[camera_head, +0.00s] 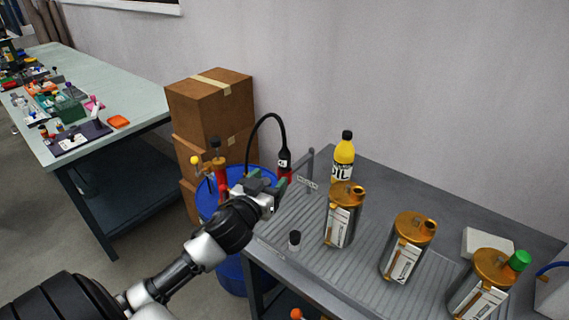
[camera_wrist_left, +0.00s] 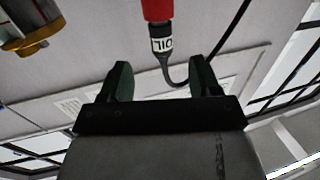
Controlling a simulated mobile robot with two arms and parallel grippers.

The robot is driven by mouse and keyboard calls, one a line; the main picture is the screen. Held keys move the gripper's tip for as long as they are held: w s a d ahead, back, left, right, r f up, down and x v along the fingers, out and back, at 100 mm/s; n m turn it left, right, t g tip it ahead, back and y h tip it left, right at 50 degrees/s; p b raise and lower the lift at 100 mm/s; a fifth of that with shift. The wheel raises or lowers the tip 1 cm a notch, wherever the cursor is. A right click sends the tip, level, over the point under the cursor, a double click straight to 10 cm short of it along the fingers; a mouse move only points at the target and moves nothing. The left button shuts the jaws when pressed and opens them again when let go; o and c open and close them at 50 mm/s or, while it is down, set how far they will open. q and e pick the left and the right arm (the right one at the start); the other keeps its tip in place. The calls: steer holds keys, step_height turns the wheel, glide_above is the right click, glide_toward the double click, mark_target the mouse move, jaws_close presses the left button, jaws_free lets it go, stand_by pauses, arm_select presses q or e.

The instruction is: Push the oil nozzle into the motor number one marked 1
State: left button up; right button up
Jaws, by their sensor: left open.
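The oil nozzle (camera_head: 284,160) has a black body with a white label and a red lower part, and a black hose arches from its top. It stands by a grey bracket (camera_head: 310,168) at the bench's left edge. My left gripper (camera_head: 268,183) is open, close to the nozzle's red part. In the left wrist view the nozzle (camera_wrist_left: 161,38), labelled OIL, shows beyond the gap between the open fingers (camera_wrist_left: 161,78); contact cannot be told. Three motors with orange tops stand on the bench: left (camera_head: 340,225), middle (camera_head: 403,260) and right (camera_head: 475,295). Their number marks are unreadable.
A yellow oil bottle (camera_head: 344,158) stands behind the left motor. A small black-capped item (camera_head: 294,240) is at the bench's front left. A blue barrel (camera_head: 232,272) and cardboard boxes (camera_head: 212,105) are left of the bench.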

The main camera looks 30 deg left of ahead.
mark_target(282, 162)
arm_select(q)
steer(key=w, duration=0.5)
steer(key=shift+w+a+r+p, duration=0.2)
steer(key=shift+a+p, duration=0.2)
steer(key=w, duration=0.2)
steer(key=w+a+p, duration=0.1)
steer(key=w, duration=0.1)
steer(key=shift+w+r, duration=0.1)
steer(key=shift+w, duration=0.5)
steer(key=shift+s, duration=0.1)
steer(key=shift+c, duration=0.2)
steer(key=c, duration=1)
